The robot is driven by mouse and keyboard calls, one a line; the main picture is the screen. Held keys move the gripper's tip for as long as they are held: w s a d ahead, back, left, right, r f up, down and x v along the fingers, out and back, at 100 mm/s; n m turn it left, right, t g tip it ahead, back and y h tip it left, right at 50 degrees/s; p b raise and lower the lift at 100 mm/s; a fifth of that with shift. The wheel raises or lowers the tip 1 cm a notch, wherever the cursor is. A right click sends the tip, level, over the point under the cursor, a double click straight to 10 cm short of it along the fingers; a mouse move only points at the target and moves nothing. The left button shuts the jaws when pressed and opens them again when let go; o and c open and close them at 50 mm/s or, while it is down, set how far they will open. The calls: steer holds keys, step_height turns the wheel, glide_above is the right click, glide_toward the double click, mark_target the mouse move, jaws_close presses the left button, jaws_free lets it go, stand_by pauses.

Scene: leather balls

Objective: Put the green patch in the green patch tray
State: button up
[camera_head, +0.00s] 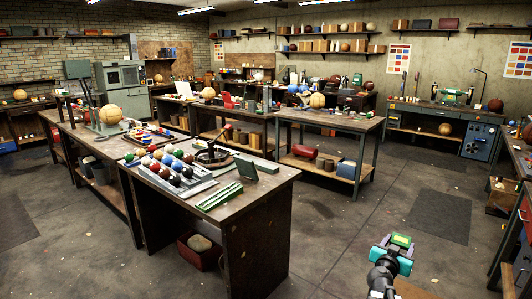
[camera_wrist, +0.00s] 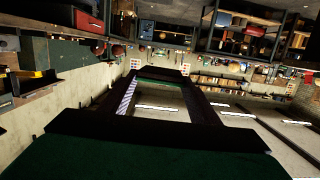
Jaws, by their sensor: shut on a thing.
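My gripper (camera_head: 398,248) is at the lower right of the head view, over open floor and apart from the tables. It is shut on a small green piece (camera_head: 402,240), which looks like the green patch. In the wrist view a thin green strip (camera_wrist: 160,83) shows between the dark fingertips; most of the patch is hidden there. A long, low green tray (camera_head: 220,195) lies near the front edge of the nearest workbench (camera_head: 262,186). It looks like the green patch tray, but no label can be read.
Several coloured balls (camera_head: 170,165) sit in a grey rack left of the green tray. A dark green box (camera_head: 246,166) stands behind it. Another bench (camera_head: 345,122) stands farther back. Clear concrete floor (camera_head: 335,240) lies between the near bench and my gripper. Benches line the right edge.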

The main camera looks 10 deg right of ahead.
steer(key=w+a+n+t+y, duration=0.2)
steer(key=w+a+n+y, duration=0.15)
steer(key=a, duration=0.45)
steer(key=w+a+n+t+y, duration=0.1)
steer(key=w+a+n+y, duration=0.2)
steer(key=a+y, duration=0.3)
steer(key=w+a+n+t+y, duration=0.2)
steer(key=w+a+n+y, duration=0.15)
steer(key=a, duration=0.55)
steer(key=s+a+n+g+y, duration=0.3)
steer(key=s+a+n+y, duration=0.2)
steer(key=a, duration=0.4)
steer(key=s+a+n+g+y, duration=0.3)
steer(key=s+a+n+y, duration=0.2)
steer(key=a, duration=0.4)
steer(key=shift+s+a+n+g+y, duration=0.35)
steer(key=shift+s+y, duration=0.3)
steer(key=shift+y, duration=0.35)
steer(key=shift+s+f, duration=0.25)
steer(key=shift+f, duration=0.85)
steer(key=shift+d, duration=0.15)
